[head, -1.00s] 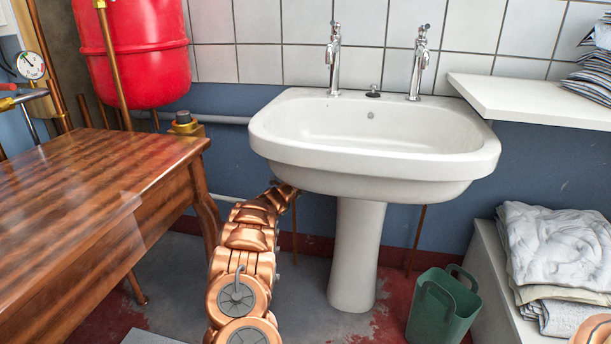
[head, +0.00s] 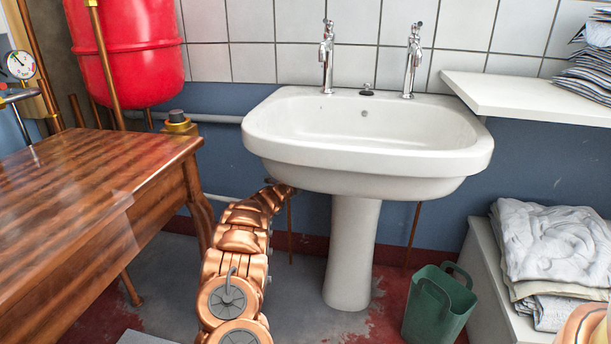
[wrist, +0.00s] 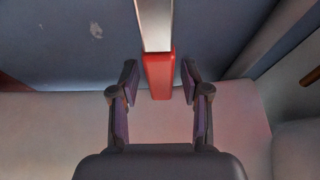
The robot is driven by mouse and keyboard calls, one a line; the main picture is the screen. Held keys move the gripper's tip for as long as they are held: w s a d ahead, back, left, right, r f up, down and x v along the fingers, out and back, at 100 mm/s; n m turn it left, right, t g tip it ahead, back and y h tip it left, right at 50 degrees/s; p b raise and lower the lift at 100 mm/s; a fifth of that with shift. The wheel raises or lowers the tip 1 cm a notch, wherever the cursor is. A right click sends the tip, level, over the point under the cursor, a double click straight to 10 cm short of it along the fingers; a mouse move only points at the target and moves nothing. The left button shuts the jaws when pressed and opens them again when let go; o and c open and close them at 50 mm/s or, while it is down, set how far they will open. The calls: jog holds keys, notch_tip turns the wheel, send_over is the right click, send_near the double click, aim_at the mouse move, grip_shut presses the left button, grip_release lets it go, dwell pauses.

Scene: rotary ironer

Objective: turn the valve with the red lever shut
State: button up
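The lever (wrist: 158,80) shows in the wrist view at the top centre. It has a red end and a bare metal shank running up out of the frame. My gripper (wrist: 159,68) is open, with one dark finger on each side of the red end. Gaps show between the fingers and the lever, so neither visibly touches it. The valve body and the lever are hidden there.
The white sink (head: 365,150) stands on a pedestal (head: 352,255), right of my arm. A wooden table (head: 80,200) is close on the left. A green bin (head: 438,308) and a low white bench with folded cloths (head: 555,240) stand at the right. A red tank (head: 125,55) hangs at the back left.

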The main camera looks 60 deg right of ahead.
jog(key=shift+a, duration=0.15)
jog(key=a, duration=1.1)
jog(key=shift+w+a, duration=0.3)
jog(key=shift+a, duration=0.1)
jog(key=shift+f, duration=0.1)
dwell(0.5)
